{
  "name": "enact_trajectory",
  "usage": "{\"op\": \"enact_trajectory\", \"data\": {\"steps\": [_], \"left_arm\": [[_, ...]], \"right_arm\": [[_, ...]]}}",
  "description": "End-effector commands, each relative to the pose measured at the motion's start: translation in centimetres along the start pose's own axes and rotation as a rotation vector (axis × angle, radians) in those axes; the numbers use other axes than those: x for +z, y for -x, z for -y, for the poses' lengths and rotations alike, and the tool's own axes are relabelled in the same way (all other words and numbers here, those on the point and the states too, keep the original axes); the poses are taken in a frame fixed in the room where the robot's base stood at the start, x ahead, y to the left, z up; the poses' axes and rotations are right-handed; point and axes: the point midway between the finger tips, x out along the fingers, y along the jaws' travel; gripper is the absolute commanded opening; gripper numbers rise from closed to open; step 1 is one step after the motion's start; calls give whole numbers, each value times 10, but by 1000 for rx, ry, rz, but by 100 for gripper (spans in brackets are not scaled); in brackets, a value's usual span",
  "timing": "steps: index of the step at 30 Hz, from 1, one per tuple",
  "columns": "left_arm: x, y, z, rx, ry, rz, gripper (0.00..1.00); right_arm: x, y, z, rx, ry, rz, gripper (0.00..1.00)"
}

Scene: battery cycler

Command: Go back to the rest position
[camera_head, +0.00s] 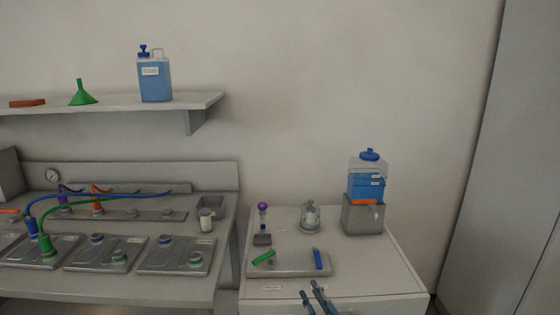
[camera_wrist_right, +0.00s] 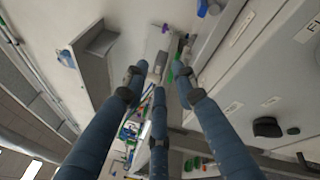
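My right gripper (camera_head: 314,297) shows at the bottom edge of the head view, in front of the white cabinet's front edge. In the right wrist view its blue fingers (camera_wrist_right: 159,82) stand spread apart, with nothing held between them. It is open and empty. My left gripper is not in the head view. The rest position itself is not marked in either view.
A white cabinet (camera_head: 385,285) carries a grey tray (camera_head: 290,270) with green and blue pieces, a glass vessel (camera_head: 310,217) and a blue-topped dispenser (camera_head: 369,185). Left is a bench with metal plates (camera_head: 85,258) and hoses. Above is a shelf (camera_head: 110,103) with a blue canister (camera_head: 155,80).

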Motion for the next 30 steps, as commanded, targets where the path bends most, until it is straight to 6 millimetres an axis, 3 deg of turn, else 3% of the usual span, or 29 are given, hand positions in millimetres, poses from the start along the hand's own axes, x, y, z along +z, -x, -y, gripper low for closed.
{"op": "enact_trajectory", "data": {"steps": [8,14,20,23,26,30], "left_arm": [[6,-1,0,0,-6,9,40],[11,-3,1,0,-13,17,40],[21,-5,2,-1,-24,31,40],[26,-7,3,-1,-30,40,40],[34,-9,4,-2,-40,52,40],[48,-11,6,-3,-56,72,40]], "right_arm": [[-22,16,27,-69,-115,-27,27],[-48,37,58,-155,-252,-52,27],[-89,76,104,-295,-457,-75,27],[-116,106,132,-392,-592,-78,27],[-151,148,164,-522,-762,-69,27],[-207,230,210,-749,-1031,-15,27]]}}
